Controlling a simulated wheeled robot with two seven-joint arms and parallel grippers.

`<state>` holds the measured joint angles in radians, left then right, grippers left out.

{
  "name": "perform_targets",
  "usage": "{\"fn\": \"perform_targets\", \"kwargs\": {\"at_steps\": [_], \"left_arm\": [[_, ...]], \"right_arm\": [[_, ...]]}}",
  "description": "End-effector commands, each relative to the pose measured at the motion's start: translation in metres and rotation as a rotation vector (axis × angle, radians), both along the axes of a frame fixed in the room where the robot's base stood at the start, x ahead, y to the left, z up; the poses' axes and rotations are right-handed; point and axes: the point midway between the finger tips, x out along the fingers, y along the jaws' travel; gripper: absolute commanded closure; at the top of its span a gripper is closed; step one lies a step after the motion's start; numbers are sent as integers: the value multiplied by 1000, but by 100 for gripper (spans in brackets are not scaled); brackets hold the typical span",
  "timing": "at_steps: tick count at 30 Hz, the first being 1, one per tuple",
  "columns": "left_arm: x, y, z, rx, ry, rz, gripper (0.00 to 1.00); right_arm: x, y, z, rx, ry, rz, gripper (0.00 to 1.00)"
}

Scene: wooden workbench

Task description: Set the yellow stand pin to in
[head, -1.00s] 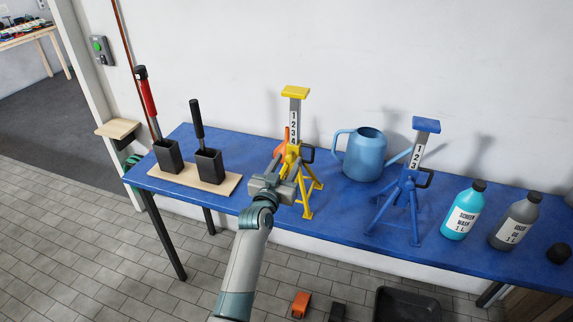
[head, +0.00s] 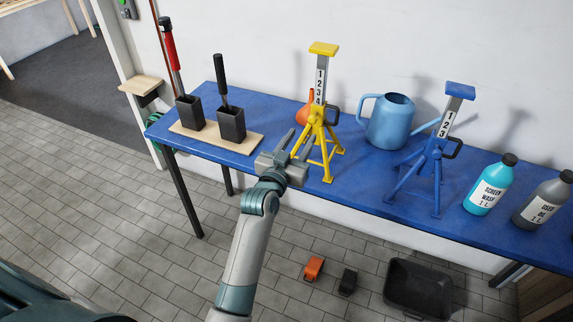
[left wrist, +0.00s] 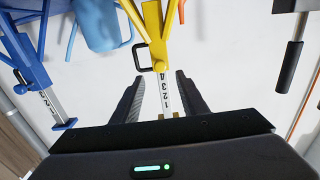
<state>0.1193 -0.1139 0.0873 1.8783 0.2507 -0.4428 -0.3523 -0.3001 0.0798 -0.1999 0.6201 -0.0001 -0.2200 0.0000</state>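The yellow stand (head: 321,136) stands upright on the blue workbench, its grey numbered post (head: 320,82) showing under a yellow top. A black loop handle (head: 334,114) is on its right side; it also shows in the left wrist view (left wrist: 140,58). My right gripper is not in view.
A blue stand (head: 426,160), blue watering can (head: 390,122), screen wash bottle (head: 488,187) and grey bottle (head: 541,202) stand to the right. An orange item (head: 304,112) is behind the yellow stand. Two black holders on a board (head: 247,144) stand left.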

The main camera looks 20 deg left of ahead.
Motion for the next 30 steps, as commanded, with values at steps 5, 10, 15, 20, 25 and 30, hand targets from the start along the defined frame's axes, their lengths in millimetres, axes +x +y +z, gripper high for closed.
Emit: {"fn": "perform_targets", "kwargs": {"at_steps": [5,10,15,20,25,30], "left_arm": [[-35,1,-3,0,-1,0,60],[-63,2,-2,0,-1,0,60],[-83,3,-2,0,0,0,60],[-91,3,0,-1,-1,0,60],[-92,3,0,-1,0,0,60],[-92,3,0,-1,0,0,60]], "right_arm": [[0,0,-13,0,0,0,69],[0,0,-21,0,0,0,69],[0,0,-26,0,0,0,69],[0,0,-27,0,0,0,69],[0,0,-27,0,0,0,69],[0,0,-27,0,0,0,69]]}}
